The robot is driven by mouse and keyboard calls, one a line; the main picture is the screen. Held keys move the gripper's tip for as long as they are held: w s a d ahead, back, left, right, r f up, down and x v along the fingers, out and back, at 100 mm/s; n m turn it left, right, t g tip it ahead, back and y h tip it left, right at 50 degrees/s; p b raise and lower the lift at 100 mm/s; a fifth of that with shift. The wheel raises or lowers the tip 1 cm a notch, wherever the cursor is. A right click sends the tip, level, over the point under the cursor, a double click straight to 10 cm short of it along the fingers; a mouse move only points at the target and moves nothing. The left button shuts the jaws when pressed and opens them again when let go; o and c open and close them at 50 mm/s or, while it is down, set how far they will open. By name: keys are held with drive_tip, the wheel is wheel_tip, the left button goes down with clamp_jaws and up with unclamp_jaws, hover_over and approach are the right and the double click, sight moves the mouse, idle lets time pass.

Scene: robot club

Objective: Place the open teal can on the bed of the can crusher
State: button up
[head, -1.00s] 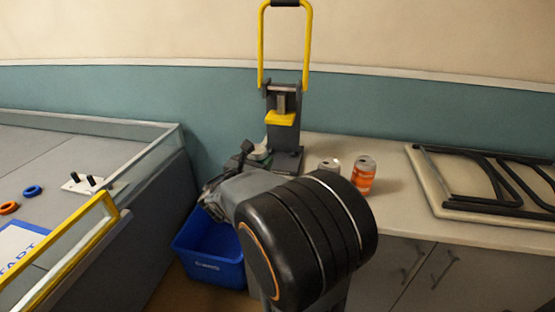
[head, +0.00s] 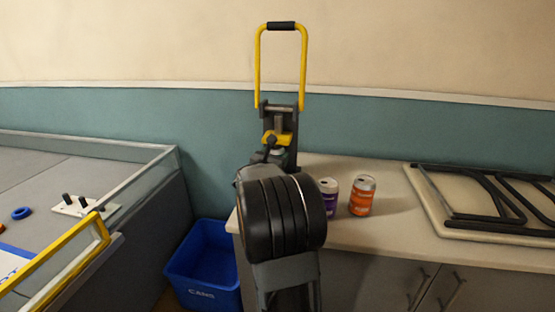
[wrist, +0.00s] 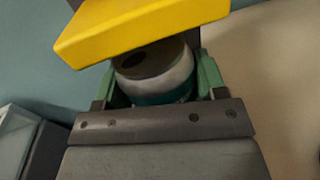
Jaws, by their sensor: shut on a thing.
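The teal can (wrist: 165,88) shows in the wrist view with a pale silver top, a dark opening and a teal side. My gripper (wrist: 158,80) is shut on it, with a green finger on each side. The can crusher (head: 292,126) stands at the back of the counter in the head view, its yellow handle (head: 305,70) raised. Its yellow press block (wrist: 140,28) is close in the wrist view, over and partly in front of the can's top. My arm hides the crusher's bed, so I cannot tell whether the can touches it.
A purple can (head: 329,196) and an orange can (head: 363,196) stand on the counter (head: 390,232) right of my arm. A folded black frame (head: 480,195) lies farther right. A blue bin (head: 205,268) is on the floor at left, beside a walled game table (head: 120,165).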

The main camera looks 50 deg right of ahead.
drive_tip(key=shift+w+d+f, duration=0.2)
drive_tip(key=shift+d+f, duration=0.05)
drive_tip(key=shift+d, duration=0.25)
drive_tip(key=shift+w+d+f, duration=0.15)
drive_tip(key=shift+d+f, duration=0.05)
drive_tip(key=shift+d, duration=0.3)
drive_tip(key=shift+f+b, duration=0.35)
drive_tip(key=shift+f, duration=0.1)
drive_tip(key=shift+f+b, duration=0.15)
drive_tip(key=shift+b, duration=0.15)
drive_tip(key=o, duration=1.1)
drive_tip(key=shift+r+p, duration=0.35)
drive_tip(key=p+v, duration=0.1)
drive_tip(key=v, duration=1.1)
drive_tip(key=shift+a, duration=0.1)
